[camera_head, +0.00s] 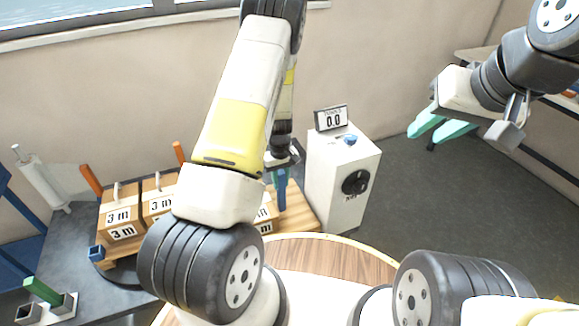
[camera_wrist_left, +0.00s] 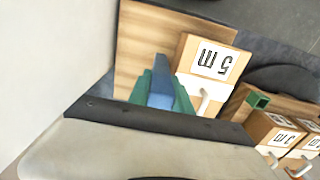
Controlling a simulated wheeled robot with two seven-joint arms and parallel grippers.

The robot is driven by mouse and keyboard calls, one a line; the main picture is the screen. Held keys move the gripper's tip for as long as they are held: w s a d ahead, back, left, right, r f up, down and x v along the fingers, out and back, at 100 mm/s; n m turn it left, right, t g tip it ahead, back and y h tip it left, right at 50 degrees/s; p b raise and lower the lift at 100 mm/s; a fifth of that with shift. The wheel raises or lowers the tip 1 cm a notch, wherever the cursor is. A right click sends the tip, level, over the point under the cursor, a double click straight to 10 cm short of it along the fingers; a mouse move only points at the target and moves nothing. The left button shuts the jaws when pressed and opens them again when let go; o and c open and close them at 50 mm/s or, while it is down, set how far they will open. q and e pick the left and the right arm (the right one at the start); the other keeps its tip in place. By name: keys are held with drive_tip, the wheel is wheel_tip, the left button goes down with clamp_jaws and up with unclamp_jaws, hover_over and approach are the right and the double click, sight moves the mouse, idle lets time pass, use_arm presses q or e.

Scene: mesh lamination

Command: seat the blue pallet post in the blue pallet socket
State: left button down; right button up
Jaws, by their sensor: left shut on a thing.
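The blue pallet post (camera_head: 282,192) hangs roughly upright below my left gripper (camera_head: 281,172), near the pallet's right end. In the left wrist view the post (camera_wrist_left: 161,95) sits between the green fingers of my left gripper (camera_wrist_left: 160,98), which is shut on it. Whether its lower end touches the pallet (camera_head: 301,212) cannot be told. A small blue square socket (camera_head: 96,253) shows at the pallet's front left, apart from the post. My right gripper (camera_head: 427,134) is open and empty, in the air at the right.
Labelled cartons (camera_head: 120,214) with handles stand on the pallet, with orange posts (camera_head: 91,180) behind. A green socket (camera_wrist_left: 258,101) shows in the left wrist view. A white cabinet (camera_head: 336,190) stands right of the pallet. A green post (camera_head: 42,290) lies at lower left. My left arm hides the pallet's middle.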

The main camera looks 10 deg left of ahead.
sight(281, 191)
use_arm(q)
drive_tip(key=shift+f, duration=1.2)
drive_tip(key=shift+f, duration=0.15)
drive_tip(key=c, duration=1.2)
unclamp_jaws()
drive_tip(key=shift+o, duration=0.2)
